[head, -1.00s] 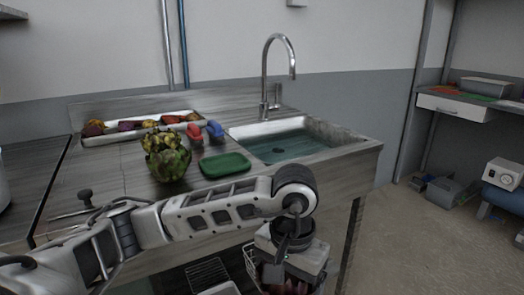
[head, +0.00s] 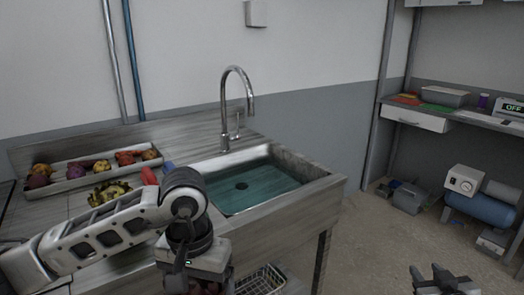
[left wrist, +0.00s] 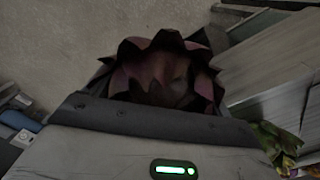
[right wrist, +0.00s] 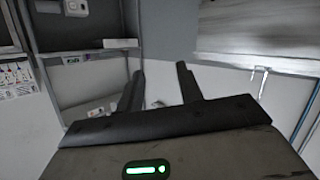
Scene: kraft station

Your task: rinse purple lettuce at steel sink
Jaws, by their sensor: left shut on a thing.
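The steel sink (head: 250,185) has a square basin with teal-looking water in it. A tall curved faucet (head: 228,105) stands at its back edge. The purple lettuce (left wrist: 165,78) is dark purple with pointed leaves and fills the left wrist view. My left gripper (head: 195,280) is shut on it, low in front of the counter and left of the sink's front. In the head view the lettuce is mostly hidden at the bottom edge. My right gripper (head: 440,280) is at the bottom right, over the floor and away from the sink. It looks open and empty in the right wrist view (right wrist: 163,80).
A tray (head: 75,183) of several vegetables lies at the counter's back left. A green artichoke-like vegetable (head: 108,190) is partly behind my left arm. A wire basket (head: 262,282) sits below the counter.

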